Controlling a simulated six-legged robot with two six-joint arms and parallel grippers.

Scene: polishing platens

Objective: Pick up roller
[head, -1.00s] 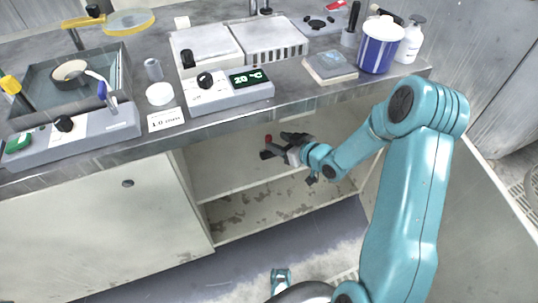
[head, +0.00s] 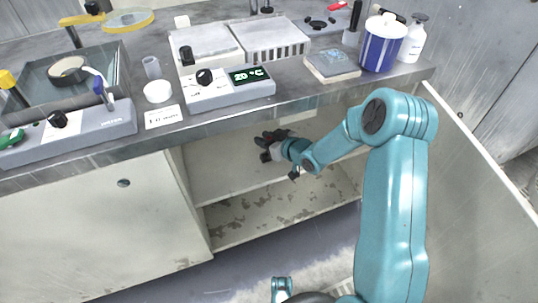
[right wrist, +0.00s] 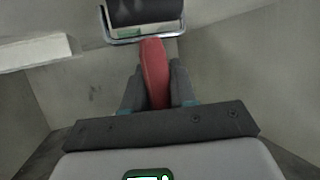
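The roller has a red handle (right wrist: 155,72), a metal frame (right wrist: 141,40) and a dark cylinder (right wrist: 143,12) at the top of the right wrist view. My right gripper (right wrist: 157,66) has its two dark fingers close against both sides of the handle, and looks shut on it. In the head view my right gripper (head: 268,146) is inside the open cabinet below the bench, above the inner shelf. There the roller is small and mostly merges with the dark fingers. My left gripper is not in view.
The bench top (head: 300,88) overhangs the cabinet. An inner shelf (head: 238,193) lies under my right gripper. A closed cabinet door (head: 95,225) stands to the left, and an open door panel (head: 470,200) to the right of my arm. A blue tub (head: 381,48) stands near the bench's right end.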

